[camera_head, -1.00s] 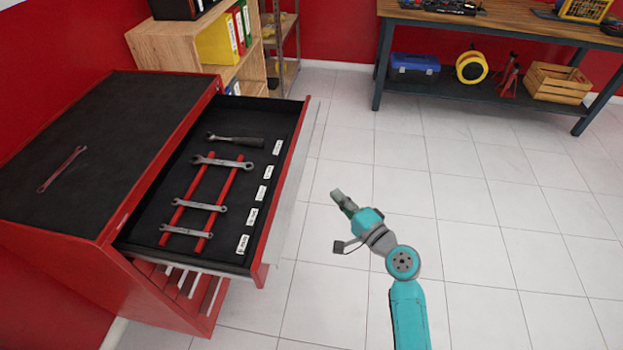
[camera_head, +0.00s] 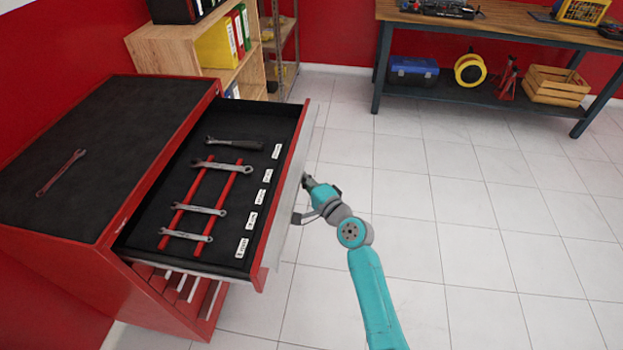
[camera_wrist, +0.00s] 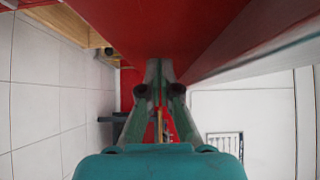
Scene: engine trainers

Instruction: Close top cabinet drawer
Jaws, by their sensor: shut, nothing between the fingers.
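The top drawer (camera_head: 193,252) of the red cabinet (camera_head: 60,260) is pulled well out to the right. It has a black liner and holds wrenches on red rails and a ratchet (camera_head: 235,142), with white labels along its front edge. My gripper (camera_head: 305,181) is shut and empty, right at the outer face of the drawer front. In the wrist view its closed fingertips (camera_wrist: 160,66) point at a red surface with a pale edge, the drawer front seen close. Whether they touch it I cannot tell.
A wrench (camera_head: 61,172) lies on the black cabinet top. A wooden shelf (camera_head: 165,50) with binders stands behind the cabinet. A workbench (camera_head: 490,25) is at the back right. The tiled floor (camera_head: 460,240) right of the drawer is clear.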

